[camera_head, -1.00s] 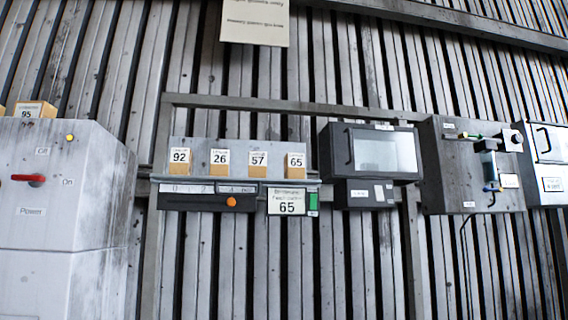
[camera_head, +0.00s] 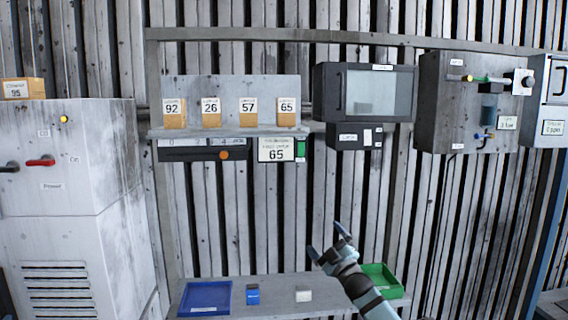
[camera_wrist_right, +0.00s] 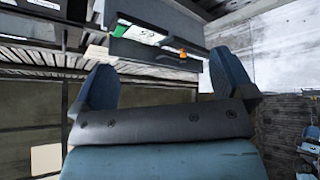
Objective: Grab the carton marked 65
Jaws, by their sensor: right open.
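The carton marked 65 (camera_head: 287,112) is a small tan box with a white label. It stands upright at the right end of a row on a grey wall shelf (camera_head: 230,132). Cartons marked 92 (camera_head: 174,114), 26 (camera_head: 211,113) and 57 (camera_head: 248,112) stand to its left. A sign reading 65 (camera_head: 276,150) hangs below the shelf. My right gripper (camera_head: 325,244) is open and empty, well below the shelf and right of the carton. Its two spread fingers also show in the right wrist view (camera_wrist_right: 175,90), with the shelf's underside beyond. My left gripper is out of view.
Right of the cartons hangs a dark box with a window (camera_head: 375,92). A lower bench (camera_head: 270,297) carries a blue tray (camera_head: 205,298), a green tray (camera_head: 382,279) and two small blocks. A grey cabinet (camera_head: 60,200) stands left. Another carton marked 95 (camera_head: 22,89) sits on it.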

